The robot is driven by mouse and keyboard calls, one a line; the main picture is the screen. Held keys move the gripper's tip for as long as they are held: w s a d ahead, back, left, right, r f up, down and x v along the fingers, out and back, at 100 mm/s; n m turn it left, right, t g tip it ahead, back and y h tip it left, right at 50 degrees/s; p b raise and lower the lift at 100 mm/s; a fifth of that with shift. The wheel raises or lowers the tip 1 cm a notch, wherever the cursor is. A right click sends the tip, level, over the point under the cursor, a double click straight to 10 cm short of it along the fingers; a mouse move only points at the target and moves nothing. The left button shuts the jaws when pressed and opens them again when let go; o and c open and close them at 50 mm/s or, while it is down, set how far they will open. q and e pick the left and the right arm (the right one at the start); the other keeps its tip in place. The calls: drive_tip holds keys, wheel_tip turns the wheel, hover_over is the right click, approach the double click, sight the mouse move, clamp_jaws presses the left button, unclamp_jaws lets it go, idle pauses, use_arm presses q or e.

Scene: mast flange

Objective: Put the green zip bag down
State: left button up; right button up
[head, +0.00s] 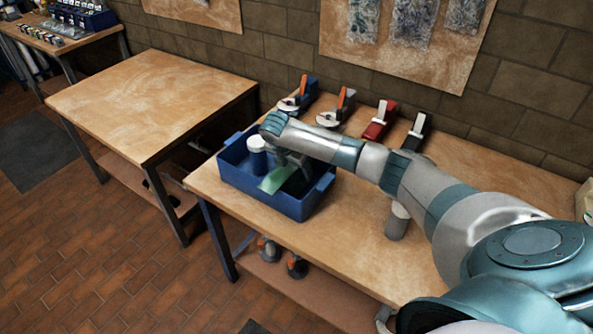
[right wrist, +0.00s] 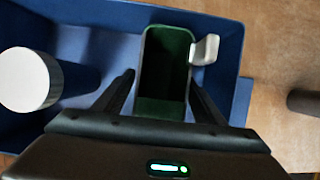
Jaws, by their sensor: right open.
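The green zip bag (head: 277,179) is inside the blue bin (head: 292,206), showing as a pale green patch in the head view. In the right wrist view, a dark green rectangular thing, which I take as the bag (right wrist: 165,68), lies between my fingers, with a light grey piece at its right edge. My right gripper (head: 288,165) reaches down into the bin, and its two fingers (right wrist: 164,92) are spread apart with gaps to the green thing. The arm partly hides it in the head view. My left gripper is not in view.
A white-topped cylinder (head: 257,148) stands in the bin, left of the bag. Several clamp-like tools, including a red one (head: 381,122), line the table's wall side. A grey cylinder (head: 397,222) stands right of the bin. A second, bare table (head: 150,100) is at left.

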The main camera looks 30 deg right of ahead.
drive_tip(key=b+v, duration=0.2)
drive_tip(key=v, duration=0.9)
